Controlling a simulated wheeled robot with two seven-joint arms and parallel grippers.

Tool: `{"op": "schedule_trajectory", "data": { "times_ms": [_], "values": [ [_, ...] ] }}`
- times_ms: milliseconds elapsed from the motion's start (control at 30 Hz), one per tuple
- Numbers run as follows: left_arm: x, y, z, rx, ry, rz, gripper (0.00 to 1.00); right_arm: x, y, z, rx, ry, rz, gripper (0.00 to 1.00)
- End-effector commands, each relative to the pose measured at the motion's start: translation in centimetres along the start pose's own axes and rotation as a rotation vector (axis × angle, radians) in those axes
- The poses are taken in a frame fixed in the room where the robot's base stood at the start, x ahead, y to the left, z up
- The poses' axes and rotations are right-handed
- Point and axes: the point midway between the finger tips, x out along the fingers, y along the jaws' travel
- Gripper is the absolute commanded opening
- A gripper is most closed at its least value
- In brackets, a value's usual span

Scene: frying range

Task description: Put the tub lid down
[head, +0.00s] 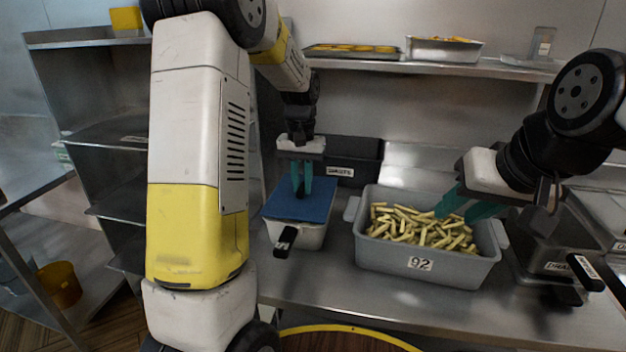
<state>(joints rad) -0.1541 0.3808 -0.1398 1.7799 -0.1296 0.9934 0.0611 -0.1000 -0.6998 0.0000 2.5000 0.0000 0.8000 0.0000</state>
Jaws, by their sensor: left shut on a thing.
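A flat blue tub lid (327,203) with a dark knob lies level over a pale metal container (309,235) with a black handle at its front. My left gripper (301,188) points down, shut on the lid's knob. I cannot tell whether the lid rests on the container or is just above it. My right gripper (456,214) is open, its teal fingers apart, over the right part of a grey tub (373,263) marked 92. The tub is full of cut fries (414,228), and the gripper hides some of them.
A black labelled bin (354,161) stands behind the lid. Metal containers (552,255) with black handles stand at the right. A wall shelf (432,67) holds trays above. The counter front (395,303) is clear. My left arm blocks much of the left.

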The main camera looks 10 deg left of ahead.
Motion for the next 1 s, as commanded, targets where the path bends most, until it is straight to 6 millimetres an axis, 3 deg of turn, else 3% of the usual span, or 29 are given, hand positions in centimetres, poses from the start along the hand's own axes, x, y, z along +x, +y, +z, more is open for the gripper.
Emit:
{"op": "schedule_trajectory", "data": {
  "times_ms": [467,500,567,900,1000],
  "values": [
    [1.07,0.01,0.02,-0.001,0.001,0.000,0.00,-0.01,0.00,0.00,0.000,0.000,0.000,0.36],
    [1.01,0.02,0.01,0.000,0.002,0.000,0.25,-0.01,0.00,0.00,0.000,0.000,0.000,0.36],
    [1.01,0.02,0.01,0.000,0.002,0.000,0.37,-0.01,0.00,0.00,0.000,0.000,0.000,0.36],
    [0.93,0.04,0.02,0.000,0.002,0.000,0.39,-0.01,0.00,0.00,0.000,0.000,0.000,0.36],
    [0.12,0.04,-0.02,0.000,0.003,0.000,0.39,0.00,0.00,0.00,0.000,0.000,0.000,0.36]
  ]
}}
